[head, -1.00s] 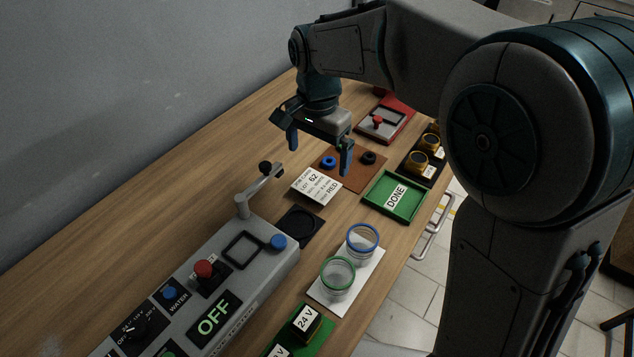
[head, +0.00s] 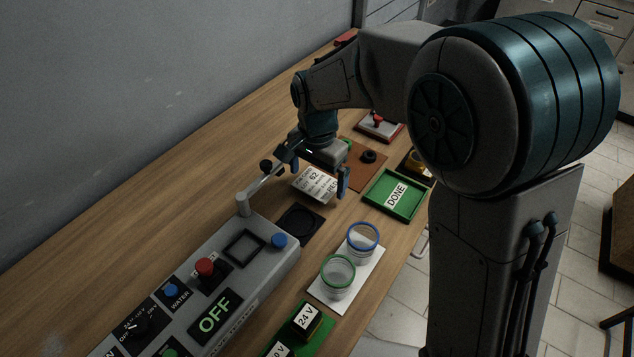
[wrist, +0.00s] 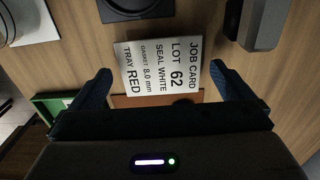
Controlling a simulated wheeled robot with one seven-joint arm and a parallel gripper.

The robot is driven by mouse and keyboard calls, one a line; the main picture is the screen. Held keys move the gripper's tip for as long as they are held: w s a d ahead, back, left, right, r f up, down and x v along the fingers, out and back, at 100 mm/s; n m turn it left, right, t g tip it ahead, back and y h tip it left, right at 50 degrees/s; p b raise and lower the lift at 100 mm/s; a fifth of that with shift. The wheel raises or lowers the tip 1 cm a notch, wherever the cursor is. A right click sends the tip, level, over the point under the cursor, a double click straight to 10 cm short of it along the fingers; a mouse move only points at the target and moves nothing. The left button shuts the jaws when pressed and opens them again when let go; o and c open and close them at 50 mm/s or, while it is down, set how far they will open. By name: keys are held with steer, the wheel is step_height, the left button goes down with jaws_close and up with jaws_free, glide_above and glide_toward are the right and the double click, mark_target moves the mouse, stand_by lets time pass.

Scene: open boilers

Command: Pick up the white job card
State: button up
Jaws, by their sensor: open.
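The white job card (head: 314,184) lies on the wooden bench, beside the brown mat. In the wrist view the card (wrist: 160,66) reads "LOT 62, SEAL WHITE, GASKET 8.0 mm, TRAY RED" and sits ahead of the fingertips, between their lines. My gripper (head: 311,174) is above the card with its blue fingers apart and nothing between them. In the wrist view the gripper (wrist: 161,82) is open, with one finger to each side of the card. The exact height gap to the card is hard to tell.
A grey machine with a lever arm (head: 262,186) stands close left of the card. A green DONE tray (head: 412,207) is to the right. A black square pad (head: 299,222) and two rimmed glass jars (head: 339,272) lie nearer. The brown mat (head: 372,174) holds a dark ring (head: 368,156).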

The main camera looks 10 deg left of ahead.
steer(key=shift+f, duration=0.25)
stand_by(0.4)
steer(key=c, duration=0.9)
steer(key=shift+r, duration=0.15)
